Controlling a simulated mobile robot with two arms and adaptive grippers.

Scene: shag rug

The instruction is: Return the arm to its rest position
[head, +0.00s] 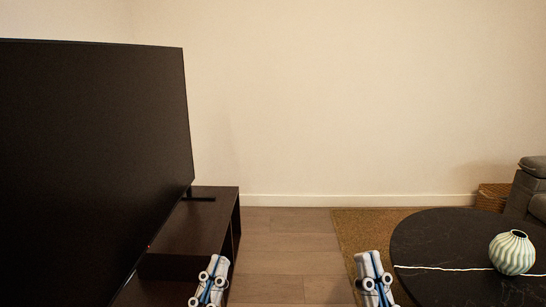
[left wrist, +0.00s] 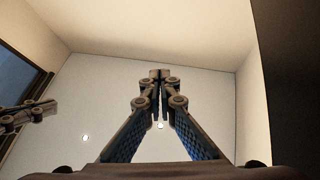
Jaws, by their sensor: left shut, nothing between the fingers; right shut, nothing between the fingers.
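My left gripper (head: 211,281) shows at the bottom of the head view, in front of the dark TV stand. It is shut and empty. In the left wrist view the same gripper (left wrist: 160,75) points up toward the ceiling with its fingertips together. My right gripper (head: 373,279) is at the bottom of the head view, between the rug and the round table's left edge. It is shut and empty. Both grippers stand at about the same height, apart from each other.
A large dark TV (head: 95,170) on a dark stand (head: 205,225) fills the left. A black round table (head: 440,240) with a ribbed vase (head: 512,253) is at the right, over a brown rug (head: 355,228). Bare wooden floor (head: 285,255) lies between.

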